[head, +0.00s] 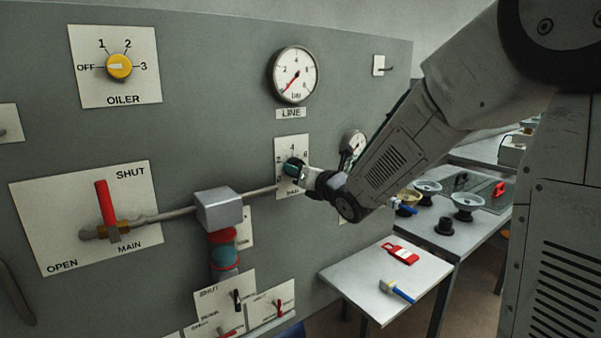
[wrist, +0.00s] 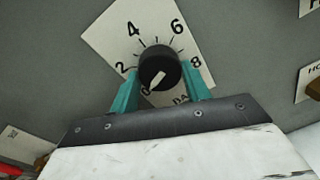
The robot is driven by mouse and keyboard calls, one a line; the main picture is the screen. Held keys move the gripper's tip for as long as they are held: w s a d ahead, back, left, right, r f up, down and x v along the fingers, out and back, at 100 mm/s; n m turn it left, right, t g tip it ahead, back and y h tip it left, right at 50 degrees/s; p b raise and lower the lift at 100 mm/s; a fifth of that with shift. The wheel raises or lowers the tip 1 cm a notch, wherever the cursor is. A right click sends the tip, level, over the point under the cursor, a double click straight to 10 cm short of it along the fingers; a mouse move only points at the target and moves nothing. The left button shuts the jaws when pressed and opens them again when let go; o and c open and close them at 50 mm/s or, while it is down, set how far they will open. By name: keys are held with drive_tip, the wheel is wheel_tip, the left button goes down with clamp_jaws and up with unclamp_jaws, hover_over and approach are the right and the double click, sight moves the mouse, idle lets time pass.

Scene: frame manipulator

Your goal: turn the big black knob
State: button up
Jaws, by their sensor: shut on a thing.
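The big black knob (wrist: 158,70) sits on a white dial plate (wrist: 110,32) with numbers around it. Its pale pointer mark points down and left, near the 0. The teal fingers of my gripper (wrist: 160,84) are on the knob's left and right sides, shut on it. In the head view my gripper (head: 296,171) reaches the plate (head: 291,143) below the LINE gauge, and the knob is mostly hidden by the fingers there. The lowest part of the plate is hidden by my gripper in the wrist view.
A round LINE gauge (head: 295,74) is above the plate. A yellow OILER knob (head: 119,67) and a red-handled MAIN valve (head: 106,205) are to the left. A pipe runs through a grey box (head: 219,208) toward the plate. A small table (head: 345,277) stands at lower right.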

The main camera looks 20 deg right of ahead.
drive_tip(key=shift+f+n, duration=0.1)
drive_tip(key=shift+n, duration=0.6)
drive_tip(key=o, duration=1)
drive_tip(key=shift+s, duration=0.1)
drive_tip(key=v, duration=0.7)
drive_tip(key=shift+s, duration=0.35)
drive_tip(key=shift+d, duration=0.1)
